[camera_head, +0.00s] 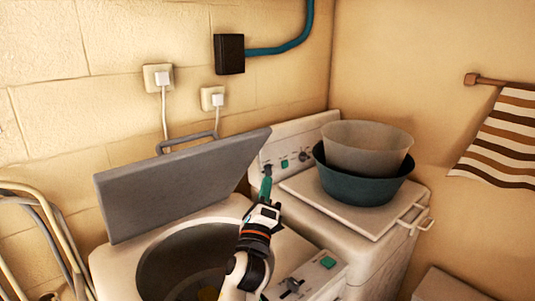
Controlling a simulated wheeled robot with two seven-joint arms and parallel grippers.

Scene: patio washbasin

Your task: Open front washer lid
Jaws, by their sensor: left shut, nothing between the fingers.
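The front washer (110,265) stands at the lower left with its round tub opening (200,262) uncovered. Its grey lid (180,185) is raised and leans up behind the opening, with a bar handle (187,141) along its upper edge. My left gripper (266,187) is shut and empty, with green fingertips pointing up. In the picture it is just right of the lid's right edge; I cannot tell whether they touch. My left arm hides part of the opening's right rim. My right gripper is not in view.
A second washer (365,262) stands at right with its white lid (300,192) down. A grey basin (368,147) sits in a teal basin (360,187) on that lid. Hoses (45,225) hang at left. Wall plugs and a striped towel (500,145) are behind.

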